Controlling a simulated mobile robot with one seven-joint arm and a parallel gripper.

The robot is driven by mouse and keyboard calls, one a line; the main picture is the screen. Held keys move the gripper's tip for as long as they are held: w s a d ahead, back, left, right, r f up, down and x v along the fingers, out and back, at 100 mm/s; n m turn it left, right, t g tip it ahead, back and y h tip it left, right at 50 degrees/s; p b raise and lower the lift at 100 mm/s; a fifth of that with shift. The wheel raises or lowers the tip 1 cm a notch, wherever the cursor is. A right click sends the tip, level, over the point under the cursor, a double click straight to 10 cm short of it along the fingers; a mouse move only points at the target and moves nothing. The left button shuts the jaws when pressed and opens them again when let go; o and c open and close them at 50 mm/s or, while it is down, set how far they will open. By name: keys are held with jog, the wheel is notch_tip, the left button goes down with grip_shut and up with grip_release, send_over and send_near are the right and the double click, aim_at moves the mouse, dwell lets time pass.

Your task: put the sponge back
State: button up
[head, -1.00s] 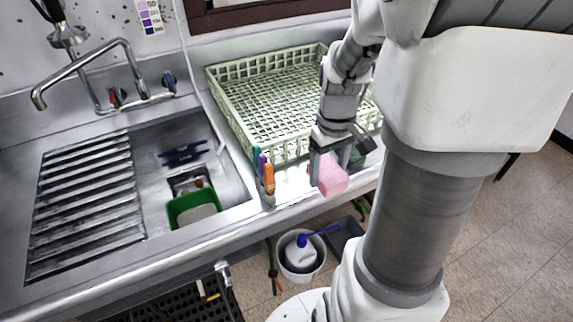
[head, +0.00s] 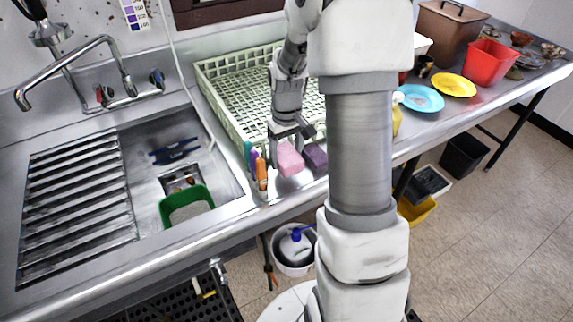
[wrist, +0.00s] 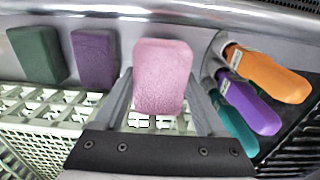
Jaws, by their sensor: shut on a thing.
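A pink sponge-like block (head: 289,160) is held between the fingers of my gripper (head: 286,148), at the front edge of the counter before the green rack. In the wrist view the pink block (wrist: 162,75) sits between the two fingers (wrist: 162,100), which are shut on it. A purple block (head: 315,157) is just right of it in the head view; it also shows in the wrist view (wrist: 95,60), beside a dark green block (wrist: 38,55). A green tub (head: 187,203) with a greyish inside sits in the sink.
A holder with orange (head: 261,172), purple and teal handles stands close left of the pink block. The pale green rack (head: 228,85) lies behind. The sink has a ribbed drainboard (head: 78,205). Plates (head: 420,98) and a red bin (head: 486,64) stand on the right-hand counter.

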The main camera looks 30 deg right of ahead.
jog(key=shift+f, duration=1.9)
jog(key=shift+f, duration=0.1)
jog(key=shift+f+b, duration=0.15)
jog(key=shift+b, duration=0.15)
jog(key=o, duration=1.2)
jog(key=shift+c, duration=0.2)
